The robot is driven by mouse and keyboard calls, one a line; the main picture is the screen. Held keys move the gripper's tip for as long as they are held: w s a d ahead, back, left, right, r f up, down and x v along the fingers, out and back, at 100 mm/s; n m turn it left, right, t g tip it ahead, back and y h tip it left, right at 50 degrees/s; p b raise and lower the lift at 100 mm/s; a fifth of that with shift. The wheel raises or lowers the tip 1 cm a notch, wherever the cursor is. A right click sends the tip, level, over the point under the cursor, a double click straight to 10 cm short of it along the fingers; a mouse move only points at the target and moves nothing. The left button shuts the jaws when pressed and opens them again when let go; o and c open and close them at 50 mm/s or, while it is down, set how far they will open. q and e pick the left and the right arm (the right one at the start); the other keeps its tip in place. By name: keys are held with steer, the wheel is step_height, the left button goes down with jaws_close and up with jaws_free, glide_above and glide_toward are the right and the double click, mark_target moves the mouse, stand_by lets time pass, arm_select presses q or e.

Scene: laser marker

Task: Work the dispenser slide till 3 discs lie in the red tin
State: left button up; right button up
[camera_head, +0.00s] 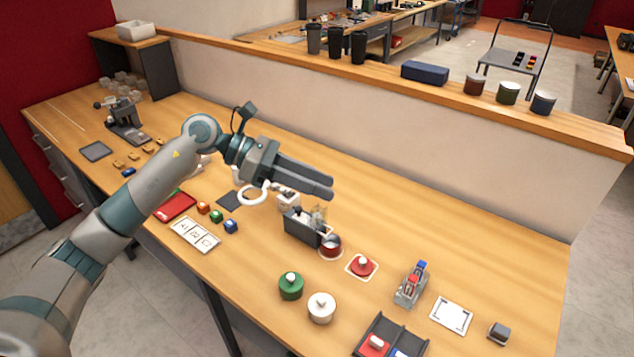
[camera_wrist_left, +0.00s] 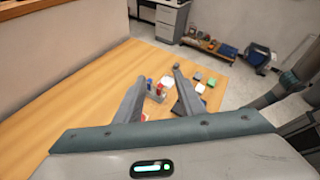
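The dispenser (camera_head: 300,226) appears to be the dark box with a clear upper part in mid-table. Its slide cannot be made out clearly. The red tin (camera_head: 331,246) stands open against the dispenser's right end, on a pale round mark; whether any discs lie in it is too small to tell. My left gripper (camera_head: 331,188) is above and behind the dispenser, pointing right, apart from it. The left wrist view shows its fingers (camera_wrist_left: 160,76) spread with nothing between them. My right gripper is in neither view.
A red lid (camera_head: 362,266) with a knob lies right of the tin. A green pot (camera_head: 291,287) and a white pot (camera_head: 321,308) stand in front. A clear holder (camera_head: 410,288) with red and blue pieces is farther right. The table behind the holder is bare.

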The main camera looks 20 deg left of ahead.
arm_select(q)
steer(key=y+b, duration=0.9)
glide_above(298, 208)
steer(key=s+a, duration=0.3)
steer(key=a, duration=0.4)
step_height(298, 208, down, 6)
steer(key=f, duration=0.1)
steer(key=shift+s+d+r+g, duration=0.15)
steer(key=shift+r+g, duration=0.15)
steer(key=shift+g, duration=0.1)
steer(key=shift+f, duration=0.15)
steer(key=p+x, duration=0.5)
steer(key=x, duration=1.2)
steer(key=shift+f+p, duration=0.15)
steer(key=shift+p, duration=0.25)
jaws_close()
